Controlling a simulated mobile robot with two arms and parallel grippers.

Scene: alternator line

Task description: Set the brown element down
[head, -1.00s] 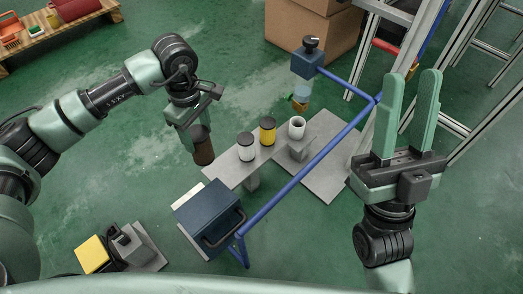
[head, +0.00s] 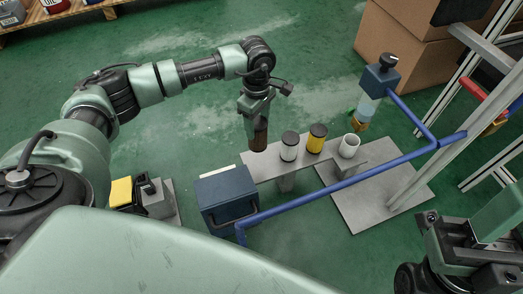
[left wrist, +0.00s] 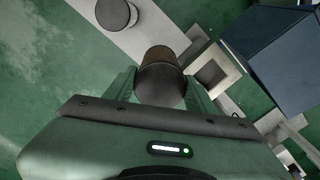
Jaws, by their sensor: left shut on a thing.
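My left gripper (head: 257,112) is shut on the brown element (head: 259,136), a dark brown cylinder held upright. In the head view it stands at the left end of the raised grey plate (head: 272,168), left of the white element (head: 289,147). I cannot tell whether its lower end touches the plate. In the left wrist view the brown element (left wrist: 160,80) sits between the fingers, with its lower end hidden. My right gripper (head: 505,225) is at the lower right, cut off by the picture edge.
A yellow element (head: 316,138) and a hollow white cup (head: 349,146) stand farther right. A blue box (head: 227,194) and a blue rail (head: 350,183) lie in front. A blue-topped fixture (head: 380,78) stands behind right.

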